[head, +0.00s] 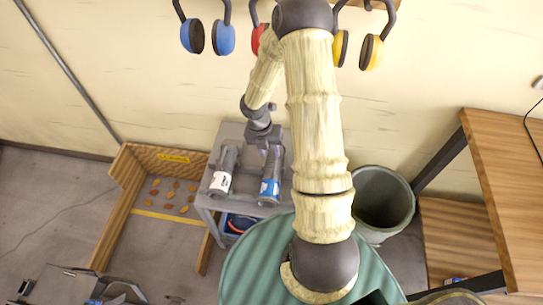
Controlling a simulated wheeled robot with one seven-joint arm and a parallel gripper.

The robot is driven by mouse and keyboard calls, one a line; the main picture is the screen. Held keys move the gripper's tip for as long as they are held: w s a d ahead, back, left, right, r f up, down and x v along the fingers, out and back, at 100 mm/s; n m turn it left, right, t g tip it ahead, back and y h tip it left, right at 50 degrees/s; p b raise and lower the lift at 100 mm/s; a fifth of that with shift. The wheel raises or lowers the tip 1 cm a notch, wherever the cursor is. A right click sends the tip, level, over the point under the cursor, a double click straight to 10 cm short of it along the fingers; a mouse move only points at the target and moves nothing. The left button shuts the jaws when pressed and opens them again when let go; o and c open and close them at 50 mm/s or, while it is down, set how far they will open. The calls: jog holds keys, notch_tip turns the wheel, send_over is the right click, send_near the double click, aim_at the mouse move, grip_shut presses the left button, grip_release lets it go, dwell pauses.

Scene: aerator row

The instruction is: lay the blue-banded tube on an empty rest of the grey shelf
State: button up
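The grey shelf (246,186) stands against the wall, left of the picture's middle. A dark grey tube with a blue band (269,188) is at its right side, its near end toward me. A similar tube with a white band (221,181) lies on the left side of the shelf. My gripper (268,149) points down at the far part of the blue-banded tube, with its fingers at or around it. I cannot tell whether the fingers are closed on the tube, or whether the tube touches the shelf. The rests under the tubes are hidden.
A blue container (238,223) sits below the shelf top. A wooden-walled bay (142,178) with orange-brown pieces is at left. A grey bin (382,198) and a wooden table (510,170) are at right. Ear defenders (222,37) hang above; a round green surface (245,275) is in front.

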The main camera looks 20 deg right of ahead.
notch_tip(320, 180, up, 11)
jog(key=w+a, duration=0.1)
jog(key=shift+w+a+p, duration=0.2)
jog(key=shift+a+p, duration=0.1)
jog(key=shift+p, duration=0.15)
jog(key=s+a+r+m+t+y, duration=0.1)
jog(key=s+r+m, duration=0.4)
jog(key=m, duration=0.9)
jog(key=s+a+r+m+t, duration=0.2)
jog(key=s+a+r+m, duration=0.3)
jog(key=m, duration=1)
jog(key=shift+s+a+r+t+y, duration=0.25)
jog(key=shift+s+r+t+y, duration=0.25)
jog(key=shift+s, duration=0.7)
jog(key=shift+w+d, duration=0.1)
